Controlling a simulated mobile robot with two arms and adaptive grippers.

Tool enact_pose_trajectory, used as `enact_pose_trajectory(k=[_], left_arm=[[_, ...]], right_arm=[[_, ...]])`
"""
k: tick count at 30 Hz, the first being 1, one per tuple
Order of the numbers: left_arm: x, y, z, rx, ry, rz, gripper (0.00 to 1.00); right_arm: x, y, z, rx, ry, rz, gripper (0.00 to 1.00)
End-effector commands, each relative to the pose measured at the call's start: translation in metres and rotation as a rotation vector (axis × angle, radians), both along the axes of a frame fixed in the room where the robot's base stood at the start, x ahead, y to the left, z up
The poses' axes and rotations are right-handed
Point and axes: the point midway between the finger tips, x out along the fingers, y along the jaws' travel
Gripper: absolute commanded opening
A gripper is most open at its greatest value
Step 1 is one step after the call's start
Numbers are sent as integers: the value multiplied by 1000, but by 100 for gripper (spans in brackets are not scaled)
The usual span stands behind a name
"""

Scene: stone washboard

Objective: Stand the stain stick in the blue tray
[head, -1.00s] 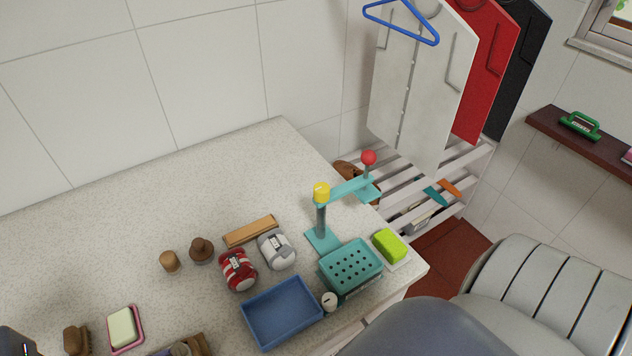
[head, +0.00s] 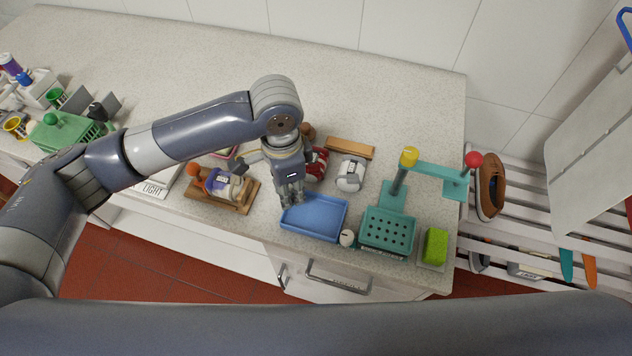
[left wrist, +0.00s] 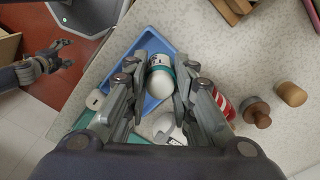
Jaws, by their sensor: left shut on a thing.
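The stain stick (left wrist: 160,82) is a white, rounded cylinder with a blue-and-teal band. In the left wrist view it sits between the fingers of my left gripper (left wrist: 160,88), which is shut on it. The blue tray (head: 322,216) is a shallow rectangle near the counter's front edge. In the head view my left gripper (head: 291,197) points down at the tray's back left part, and its fingers hide the stick. I cannot tell whether the stick touches the tray floor. My right gripper (left wrist: 52,62) shows small at the left of the left wrist view, jaws unclear.
A red-and-white can (head: 318,164) and a grey-and-white can (head: 351,173) stand behind the tray. A small white pot (head: 347,238) and a teal perforated stand (head: 388,229) are at its right. A wooden board (head: 244,203) with items lies left. The counter's back is clear.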

Motion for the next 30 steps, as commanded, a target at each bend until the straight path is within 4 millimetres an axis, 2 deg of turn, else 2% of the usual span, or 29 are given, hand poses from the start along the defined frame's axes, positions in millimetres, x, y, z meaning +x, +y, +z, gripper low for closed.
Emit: enact_pose_trajectory(k=[1,6,13,20,30], left_arm=[[-2,-14,3,-2,3,-83,3],[-4,-41,-4,2,-3,-305,3],[-5,-52,-10,4,-6,-407,3],[-5,-52,-23,4,-7,-407,3],[-4,-52,-55,4,-9,-406,3]], right_arm=[[2,5,10,6,-3,0,68],[4,10,19,13,-6,1,68],[3,-1,19,-1,-4,2,68],[2,-8,3,-9,-3,-2,68],[1,-7,-37,-9,-1,-2,68]])
